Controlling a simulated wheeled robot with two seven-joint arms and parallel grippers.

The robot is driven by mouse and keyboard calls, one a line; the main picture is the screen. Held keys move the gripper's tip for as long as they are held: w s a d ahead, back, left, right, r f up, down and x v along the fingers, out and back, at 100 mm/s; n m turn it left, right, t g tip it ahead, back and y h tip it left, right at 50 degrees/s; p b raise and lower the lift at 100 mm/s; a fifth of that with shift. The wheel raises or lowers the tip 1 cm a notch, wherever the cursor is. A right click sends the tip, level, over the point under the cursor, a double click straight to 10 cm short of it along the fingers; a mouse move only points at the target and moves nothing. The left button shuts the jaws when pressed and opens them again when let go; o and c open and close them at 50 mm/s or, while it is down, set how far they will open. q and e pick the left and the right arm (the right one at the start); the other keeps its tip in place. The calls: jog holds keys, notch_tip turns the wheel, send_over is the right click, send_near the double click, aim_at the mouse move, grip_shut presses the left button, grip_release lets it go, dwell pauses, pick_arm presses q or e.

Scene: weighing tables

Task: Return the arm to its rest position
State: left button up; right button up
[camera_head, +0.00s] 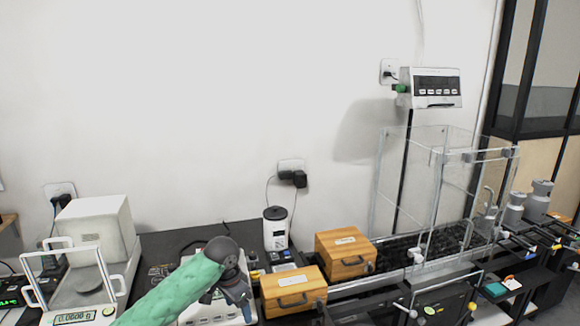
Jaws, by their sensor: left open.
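My left arm, in a green sleeve, comes in from the lower left of the head view. Its dark wrist bends downward, and my left gripper (236,296) points down over a white device on the dark bench. The gripper is open, and I see nothing held in it. The fingertips are small and partly lost against the device, so I cannot tell whether they touch it. My right gripper is not in view.
A white balance with glass doors (88,262) stands left of the arm. Two wooden boxes (292,290) (345,252) and a white canister (276,230) stand close to the right. A tall clear enclosure (430,190) is farther right.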

pick_arm(q)
jog(key=s+d+f+n+t+h, duration=0.1)
jog(key=s+d+f, duration=0.1)
jog(key=s+f, duration=0.55)
jog(key=s+d+f+n+t+h, duration=0.15)
jog(key=s+f, duration=0.25)
jog(key=s, duration=0.6)
jog(key=s+a+f+n+y, duration=0.2)
jog(key=s+a, duration=0.3)
jog(key=s, duration=0.6)
jog(key=s+a+f+n+y, duration=0.1)
jog(key=s+a+n+y, duration=0.3)
jog(key=s, duration=0.6)
jog(key=s+d+f+g+h, duration=0.1)
jog(key=s+f, duration=0.1)
jog(key=f, duration=1.8)
jog(key=s+d+f+m+g+h, duration=0.1)
jog(key=s+f, duration=0.2)
jog(key=f, duration=1.7)
jog(key=shift+h, duration=0.35)
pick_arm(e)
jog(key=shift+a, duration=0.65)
pick_arm(q)
jog(key=shift+m, duration=0.25)
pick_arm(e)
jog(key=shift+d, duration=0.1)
